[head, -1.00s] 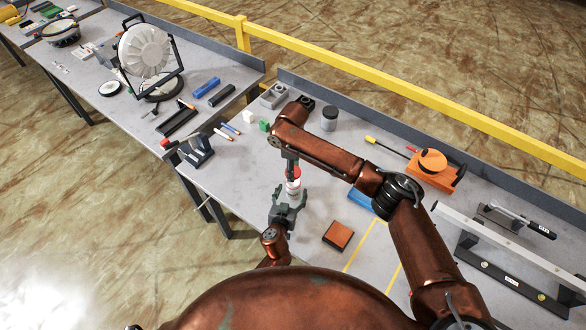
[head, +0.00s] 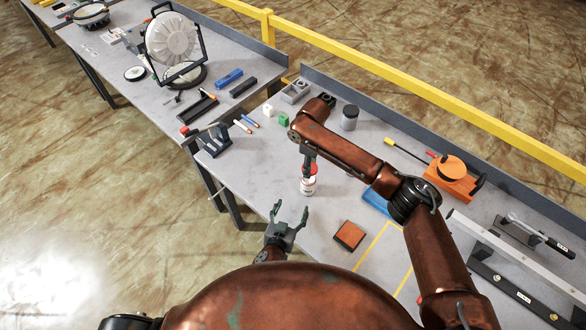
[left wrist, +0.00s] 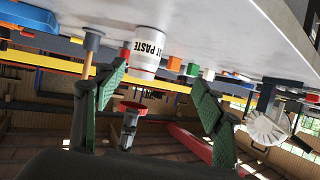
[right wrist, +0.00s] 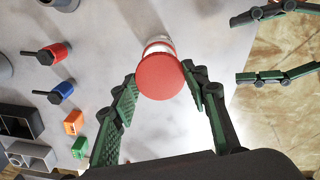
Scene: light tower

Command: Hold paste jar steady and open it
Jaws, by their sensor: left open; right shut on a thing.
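The white paste jar (head: 308,187) stands upright on the bench. It also shows in the left wrist view (left wrist: 148,52), which is upside down. My right gripper (right wrist: 160,88) points down from above and is shut on the red lid (right wrist: 160,77). In the left wrist view the lid (left wrist: 131,107) appears apart from the jar, with a gap between them. My left gripper (head: 289,214) is open and empty, nearer to my body than the jar. Its two green-padded fingers (left wrist: 160,95) are spread, and nothing is between them.
An orange-brown block (head: 349,236) lies right of the jar, with a blue item (head: 376,201) behind it. A grey-lidded canister (head: 349,117), a green cube (head: 283,119) and an orange tool (head: 450,177) stand farther back. Bench around the jar is clear.

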